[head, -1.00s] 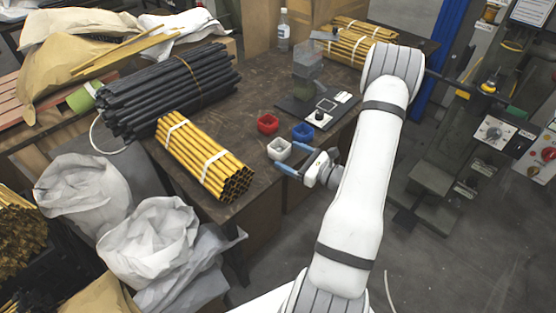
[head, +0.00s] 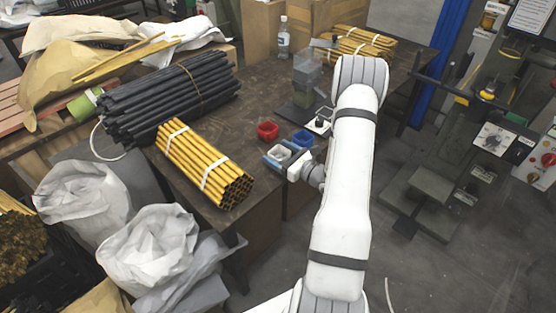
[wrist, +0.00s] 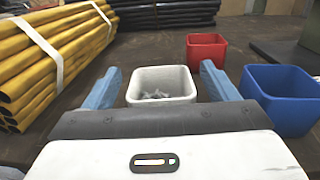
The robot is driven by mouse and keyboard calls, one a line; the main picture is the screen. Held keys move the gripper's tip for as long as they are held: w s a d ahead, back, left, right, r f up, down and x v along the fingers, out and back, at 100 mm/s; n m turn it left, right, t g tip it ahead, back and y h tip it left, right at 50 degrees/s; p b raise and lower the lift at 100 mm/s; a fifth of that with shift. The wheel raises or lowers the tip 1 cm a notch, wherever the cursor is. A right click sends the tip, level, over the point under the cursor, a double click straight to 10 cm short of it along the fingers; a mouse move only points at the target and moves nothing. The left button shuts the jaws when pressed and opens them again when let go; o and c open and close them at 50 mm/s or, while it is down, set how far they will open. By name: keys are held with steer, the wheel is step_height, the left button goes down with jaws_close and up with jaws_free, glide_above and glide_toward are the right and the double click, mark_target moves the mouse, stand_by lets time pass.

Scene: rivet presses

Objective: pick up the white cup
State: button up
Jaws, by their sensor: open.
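The white cup (wrist: 161,85) is a small square open cup with grey bits inside. It stands upright on the dark table, and in the head view it shows small (head: 279,153) near the table's front edge. My gripper (wrist: 160,88) is open, with its blue fingers on the left and right of the cup. The fingertips reach alongside the cup, and a thin gap shows at each side. The cup's lower front is hidden behind the gripper body. In the head view my gripper (head: 280,158) comes in from the right.
A blue cup (wrist: 278,98) stands close to the right finger. A red cup (wrist: 206,50) stands behind. A bundle of yellow rods (wrist: 50,60) lies to the left, and black rods (wrist: 165,14) lie farther back. A clear bottle (head: 283,38) stands at the back.

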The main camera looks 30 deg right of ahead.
steer(key=c, duration=1.1)
steer(key=shift+o, duration=0.2)
step_height(320, 180, up, 10)
steer(key=shift+p, duration=0.35)
